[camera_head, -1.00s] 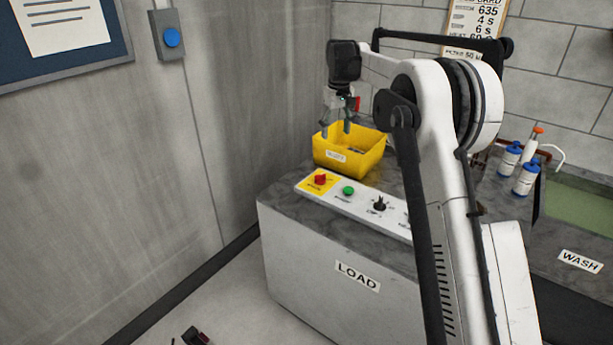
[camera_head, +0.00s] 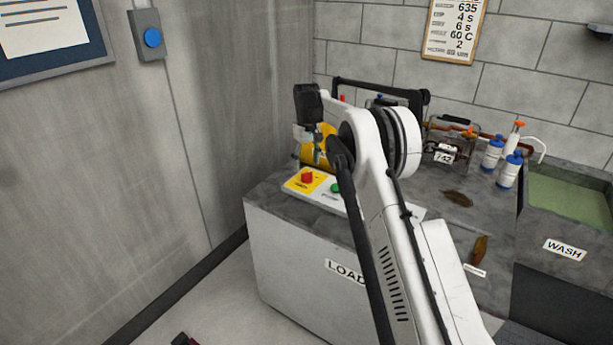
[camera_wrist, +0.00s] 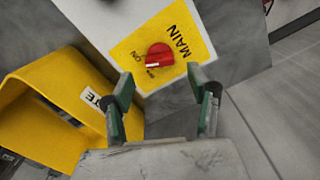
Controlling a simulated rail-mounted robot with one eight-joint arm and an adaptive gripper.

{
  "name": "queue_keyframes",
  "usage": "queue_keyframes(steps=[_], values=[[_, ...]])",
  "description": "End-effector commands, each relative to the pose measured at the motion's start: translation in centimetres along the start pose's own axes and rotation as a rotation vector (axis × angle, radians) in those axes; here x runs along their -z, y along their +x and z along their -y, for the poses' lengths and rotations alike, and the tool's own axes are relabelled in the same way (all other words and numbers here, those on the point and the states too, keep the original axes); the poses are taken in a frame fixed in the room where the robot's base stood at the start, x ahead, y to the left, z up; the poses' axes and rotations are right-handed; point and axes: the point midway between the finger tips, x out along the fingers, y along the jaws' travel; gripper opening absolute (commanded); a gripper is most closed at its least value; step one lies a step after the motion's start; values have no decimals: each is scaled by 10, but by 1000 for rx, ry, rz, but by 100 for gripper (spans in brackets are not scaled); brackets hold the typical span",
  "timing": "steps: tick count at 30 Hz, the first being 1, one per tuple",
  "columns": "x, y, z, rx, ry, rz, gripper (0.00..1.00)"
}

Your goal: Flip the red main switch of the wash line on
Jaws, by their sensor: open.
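The red main switch (camera_wrist: 159,55) is a round knob on a yellow plate (camera_wrist: 187,27) marked MAIN, with ON and a second small mark beside the knob. In the head view the red switch (camera_head: 307,177) sits at the left end of the white control panel on the load counter. My gripper (camera_wrist: 166,80) is open and empty, its green-padded fingers apart and pointing toward the knob. No contact with the knob shows. In the head view my gripper (camera_head: 317,152) is above and just behind the switch, partly hidden by my arm.
A green button (camera_head: 335,188) is right of the switch. Bottles (camera_head: 509,170), a wire basket (camera_head: 447,150) and the wash basin (camera_head: 570,195) are farther right.

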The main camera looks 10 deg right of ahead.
Motion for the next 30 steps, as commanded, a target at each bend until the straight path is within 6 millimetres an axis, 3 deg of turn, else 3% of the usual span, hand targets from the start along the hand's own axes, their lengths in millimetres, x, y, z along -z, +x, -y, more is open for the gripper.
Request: queue_keyframes(steps=[3,9,22,30], values=[[0,22,0,0,0,0,54],[0,45,0,0,0,0,54],[0,54,0,0,0,0,54],[0,54,0,0,0,0,19]])
